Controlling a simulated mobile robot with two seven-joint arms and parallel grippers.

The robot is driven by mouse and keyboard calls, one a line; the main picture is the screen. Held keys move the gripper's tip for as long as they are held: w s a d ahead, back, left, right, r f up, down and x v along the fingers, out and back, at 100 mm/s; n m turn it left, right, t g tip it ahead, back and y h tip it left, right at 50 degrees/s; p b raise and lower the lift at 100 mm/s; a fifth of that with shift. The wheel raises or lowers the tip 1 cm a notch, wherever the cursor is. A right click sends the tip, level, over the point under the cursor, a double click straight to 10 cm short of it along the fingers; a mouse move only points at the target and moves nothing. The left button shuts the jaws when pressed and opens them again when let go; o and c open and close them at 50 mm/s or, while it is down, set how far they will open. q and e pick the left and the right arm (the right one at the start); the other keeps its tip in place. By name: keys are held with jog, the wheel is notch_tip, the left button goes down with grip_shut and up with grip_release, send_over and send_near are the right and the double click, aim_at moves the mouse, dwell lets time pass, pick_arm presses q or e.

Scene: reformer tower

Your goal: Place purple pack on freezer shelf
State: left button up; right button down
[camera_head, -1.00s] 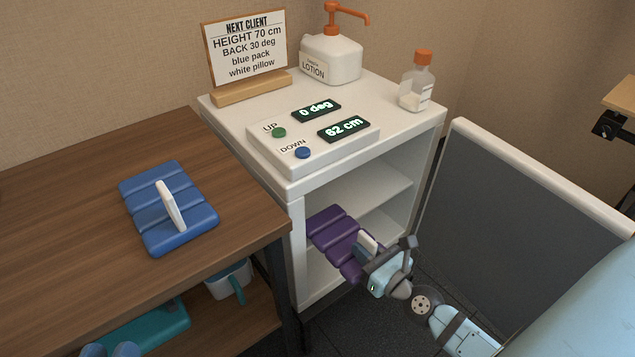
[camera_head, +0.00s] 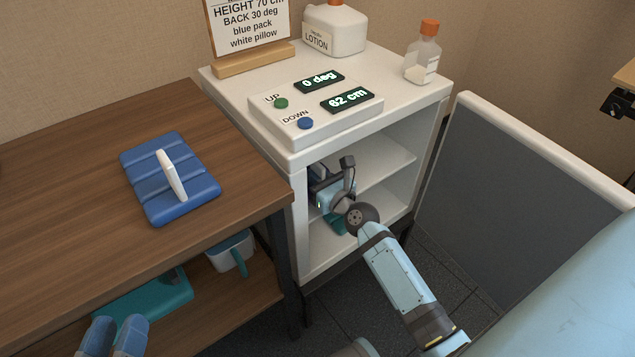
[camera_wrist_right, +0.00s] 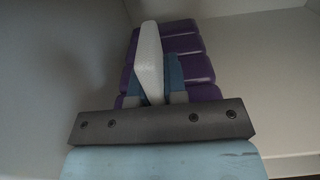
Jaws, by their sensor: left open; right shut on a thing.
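The purple pack (camera_wrist_right: 182,72) lies ahead of my right gripper in the right wrist view, segmented, with a white upright handle (camera_wrist_right: 149,62). My right gripper (camera_wrist_right: 150,92) is shut on that handle, its blue fingers on either side. In the head view the right gripper (camera_head: 322,182) reaches inside the white cabinet (camera_head: 298,240), at its upper compartment near the left wall. The pack is hidden there behind the gripper and cabinet. A shelf board (camera_head: 385,162) shows to the right. Whether the pack touches a shelf cannot be told.
A blue pack (camera_head: 200,188) with a white handle lies on the wooden table (camera_head: 60,240). A control box (camera_head: 285,110), lotion bottle (camera_head: 340,35) and clear bottle (camera_head: 422,60) stand on the cabinet. A grey panel (camera_head: 500,190) stands to its right.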

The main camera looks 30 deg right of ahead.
pick_arm(q)
jog(key=shift+f+g, duration=0.3)
jog(key=shift+f, duration=0.25)
pick_arm(e)
jog(key=shift+s+d+f, duration=0.1)
jog(key=shift+s+f, duration=0.1)
jog(key=shift+f, duration=0.4)
jog(key=shift+f, duration=0.1)
pick_arm(q)
jog(key=shift+f, duration=0.1)
pick_arm(e)
jog(key=c, duration=1.2)
grip_release()
jog(key=shift+o, duration=0.2)
jog(key=shift+s, duration=0.35)
pick_arm(q)
notch_tip(320, 180, up, 2)
jog(key=shift+r+t+p, duration=0.2)
jog(key=shift+t+p, duration=0.3)
jog(key=shift+p, duration=0.2)
pick_arm(e)
jog(key=s, duration=1.1)
jog(key=shift+s+d, duration=0.15)
jog(key=shift+d, duration=0.3)
pick_arm(q)
jog(key=shift+f, duration=0.15)
